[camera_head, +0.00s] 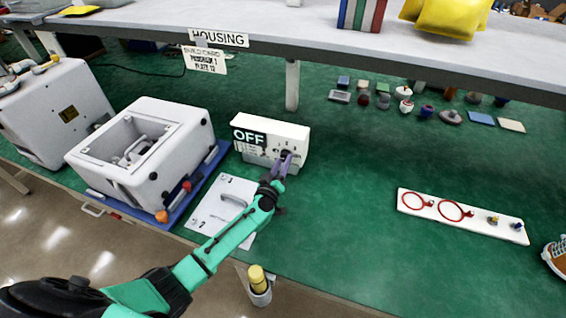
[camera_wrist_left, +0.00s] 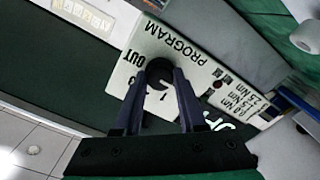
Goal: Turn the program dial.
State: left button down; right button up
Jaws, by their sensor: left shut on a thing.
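The white control box (camera_head: 287,131) stands on the green bench mat and has a black display reading OFF. In the left wrist view its face (camera_wrist_left: 190,48) carries the words PROGRAM and OUT, a 1, and a short list of Nm values. The round black program dial (camera_wrist_left: 158,66) sits on that face. My left gripper (camera_head: 286,162) reaches the box front from below; in the left wrist view its two dark fingers (camera_wrist_left: 160,82) are shut on the dial, one on each side. The fingers partly hide the dial's markings. My right gripper is not in view.
A white housing (camera_head: 185,117) stands on a blue tray left of the box, with a printed sheet (camera_head: 222,190) between. A white board with red rings (camera_head: 462,214) lies at the right.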

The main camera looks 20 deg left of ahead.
pick_arm(q)
jog(key=shift+c, duration=2.4)
grip_release()
jog(key=s+p, duration=0.1)
jog(key=s, duration=0.6)
jog(key=shift+s+a, duration=0.2)
jog(key=shift+s, duration=0.05)
